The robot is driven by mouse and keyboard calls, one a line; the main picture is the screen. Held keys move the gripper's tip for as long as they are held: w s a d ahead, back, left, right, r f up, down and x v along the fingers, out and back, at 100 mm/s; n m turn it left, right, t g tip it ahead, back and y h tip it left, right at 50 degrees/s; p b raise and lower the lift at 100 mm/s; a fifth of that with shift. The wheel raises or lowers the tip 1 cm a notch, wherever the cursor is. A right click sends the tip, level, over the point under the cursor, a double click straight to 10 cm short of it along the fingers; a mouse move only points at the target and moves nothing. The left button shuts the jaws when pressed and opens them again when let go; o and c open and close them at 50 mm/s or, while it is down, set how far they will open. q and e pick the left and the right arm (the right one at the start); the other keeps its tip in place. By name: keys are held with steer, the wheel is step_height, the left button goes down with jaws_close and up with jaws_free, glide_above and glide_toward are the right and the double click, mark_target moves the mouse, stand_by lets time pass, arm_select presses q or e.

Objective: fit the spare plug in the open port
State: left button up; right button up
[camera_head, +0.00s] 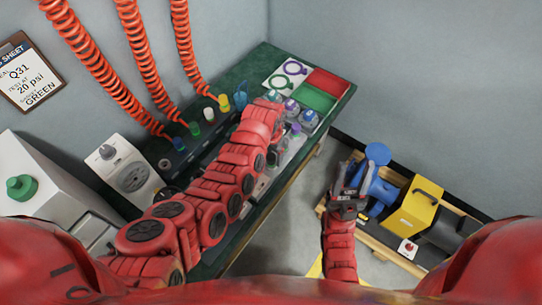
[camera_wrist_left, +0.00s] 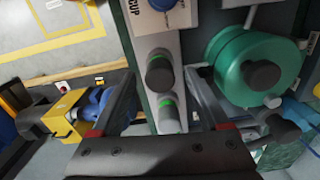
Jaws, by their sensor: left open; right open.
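The dark manifold (camera_head: 178,155) on the green bench carries blue, green and yellow fittings with orange hoses leading to it. A small round spot (camera_head: 165,163) shows on its near end; I cannot tell whether it is the open port. My right gripper (camera_head: 352,180) is open, at the blue object (camera_head: 380,188).
Clear-sided, colour-capped containers (camera_head: 307,119) stand at the bench's far end beside red and green mats (camera_head: 325,84). A grey box with a green knob (camera_head: 22,188) is at left. Floor between the benches is clear.

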arm_select(q)
step_height(320, 180, up, 8)
steer(key=shift+f+b, duration=0.25)
steer(key=shift+b, duration=0.5)
step_height(320, 180, up, 9)
steer(key=p, duration=0.4)
